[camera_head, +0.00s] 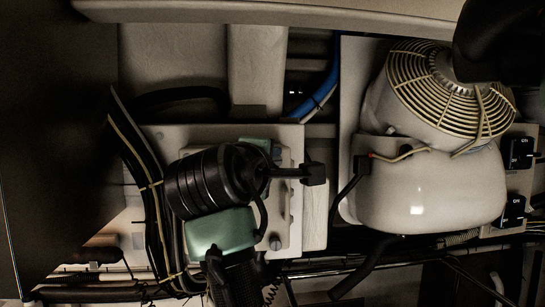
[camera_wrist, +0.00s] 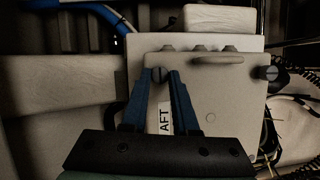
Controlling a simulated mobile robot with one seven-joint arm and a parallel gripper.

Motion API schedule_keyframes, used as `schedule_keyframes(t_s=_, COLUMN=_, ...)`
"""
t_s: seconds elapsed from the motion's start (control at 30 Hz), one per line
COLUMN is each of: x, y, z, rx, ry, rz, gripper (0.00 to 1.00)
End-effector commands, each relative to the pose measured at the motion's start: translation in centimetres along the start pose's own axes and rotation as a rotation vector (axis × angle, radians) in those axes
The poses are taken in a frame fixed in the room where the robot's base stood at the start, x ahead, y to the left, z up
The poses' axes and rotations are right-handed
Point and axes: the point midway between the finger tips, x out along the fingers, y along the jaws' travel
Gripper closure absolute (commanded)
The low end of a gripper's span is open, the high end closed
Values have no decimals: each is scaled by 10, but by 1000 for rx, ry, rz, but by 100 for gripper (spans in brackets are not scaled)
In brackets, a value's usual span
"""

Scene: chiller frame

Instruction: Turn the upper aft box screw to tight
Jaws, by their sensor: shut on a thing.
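The pale aft box (camera_wrist: 226,108) carries an AFT label (camera_wrist: 165,118) in the wrist view; the box also shows in the head view (camera_head: 288,225), partly behind my arm. My gripper (camera_wrist: 160,75) has its blue fingers closing in on the upper box screw (camera_wrist: 158,73), and is shut on its slotted head. Only a small part of that head shows between the tips. The other, lower screw (camera_wrist: 270,73) is free, with its slot upright in the wrist view; it also shows in the head view (camera_head: 275,242). My wrist hides the upper screw in the head view.
A white compressor housing (camera_head: 430,190) with a beige fan guard (camera_head: 440,85) stands to the right. A black cable bundle (camera_head: 140,180) runs along the left of the box. A blue hose (camera_head: 322,90) passes above it. A raised bar (camera_wrist: 217,60) sits on the box edge.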

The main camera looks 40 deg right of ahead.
Motion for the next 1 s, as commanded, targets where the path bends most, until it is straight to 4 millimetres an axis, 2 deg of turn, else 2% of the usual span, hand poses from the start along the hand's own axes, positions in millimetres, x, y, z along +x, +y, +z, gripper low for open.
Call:
schedule_keyframes(t_s=0.67, x=0, y=0, z=0, rx=62, ry=2, rz=-27, gripper=100)
schedule_keyframes(t_s=0.7, x=0, y=0, z=0, rx=62, ry=2, rz=-27, gripper=71)
schedule_keyframes(t_s=0.8, x=0, y=0, z=0, rx=61, ry=2, rz=-27, gripper=53)
schedule_keyframes(t_s=0.87, x=0, y=0, z=0, rx=61, ry=2, rz=-26, gripper=42)
schedule_keyframes(t_s=1.0, x=0, y=0, z=0, rx=61, ry=2, rz=-26, gripper=42)
